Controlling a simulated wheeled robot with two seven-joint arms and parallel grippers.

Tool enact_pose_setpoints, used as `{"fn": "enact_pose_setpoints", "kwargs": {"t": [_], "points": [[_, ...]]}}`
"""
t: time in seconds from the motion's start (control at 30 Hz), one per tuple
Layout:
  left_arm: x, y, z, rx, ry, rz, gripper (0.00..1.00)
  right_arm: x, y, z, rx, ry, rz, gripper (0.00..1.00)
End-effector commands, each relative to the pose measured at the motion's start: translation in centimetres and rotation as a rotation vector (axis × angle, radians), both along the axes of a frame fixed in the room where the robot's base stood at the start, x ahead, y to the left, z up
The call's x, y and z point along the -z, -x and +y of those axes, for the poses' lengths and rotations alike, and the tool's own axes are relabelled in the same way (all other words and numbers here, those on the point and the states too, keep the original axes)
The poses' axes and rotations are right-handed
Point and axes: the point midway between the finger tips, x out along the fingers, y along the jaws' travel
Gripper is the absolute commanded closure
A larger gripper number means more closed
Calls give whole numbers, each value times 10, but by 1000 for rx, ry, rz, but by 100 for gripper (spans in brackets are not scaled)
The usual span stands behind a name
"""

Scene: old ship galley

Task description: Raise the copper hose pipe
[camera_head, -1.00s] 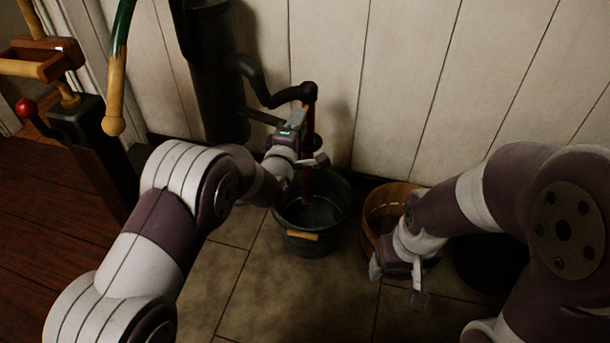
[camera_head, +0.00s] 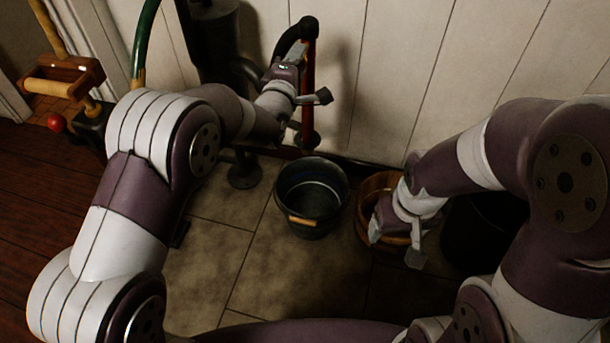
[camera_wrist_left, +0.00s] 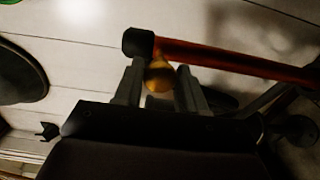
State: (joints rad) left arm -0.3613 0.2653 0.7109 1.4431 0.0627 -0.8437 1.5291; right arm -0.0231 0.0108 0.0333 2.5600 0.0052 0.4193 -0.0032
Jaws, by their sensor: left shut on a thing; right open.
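The copper hose pipe (camera_head: 308,85) stands upright against the wall, a reddish tube with a black elbow (camera_head: 307,28) at its top. Its lower part passes a dark round piece (camera_head: 309,140) behind the metal bucket (camera_head: 312,185). My left gripper (camera_head: 309,76) is at the pipe's upper part. In the left wrist view, its fingers close on a brass knob (camera_wrist_left: 159,79) beside the red pipe (camera_wrist_left: 235,58), near the pipe's black end (camera_wrist_left: 138,43). My right gripper (camera_head: 396,243) is open and empty at the wooden tub (camera_head: 378,190).
A dark round vessel (camera_head: 485,225) stands right of the tub, partly behind my right arm. A dark stand (camera_head: 243,172) is left of the bucket. A wooden-handled device (camera_head: 62,80) and a green hose (camera_head: 145,45) are at the left. The tiled floor in front is clear.

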Motion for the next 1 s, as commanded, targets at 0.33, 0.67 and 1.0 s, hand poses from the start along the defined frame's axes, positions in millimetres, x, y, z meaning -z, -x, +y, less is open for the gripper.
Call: {"fn": "enact_pose_setpoints", "kwargs": {"t": [0.33, 0.67, 1.0], "points": [[-4, -1, 0, -1, 3, -10, 26, 0, 0, 0, 0, 0, 0, 26], [-3, 33, 11, 0, 2, -7, 26, 1, 0, 0, 0, 0, 0, 26], [-3, 87, 28, 0, 2, -6, 26, 1, 0, 0, 0, 0, 0, 26]]}}
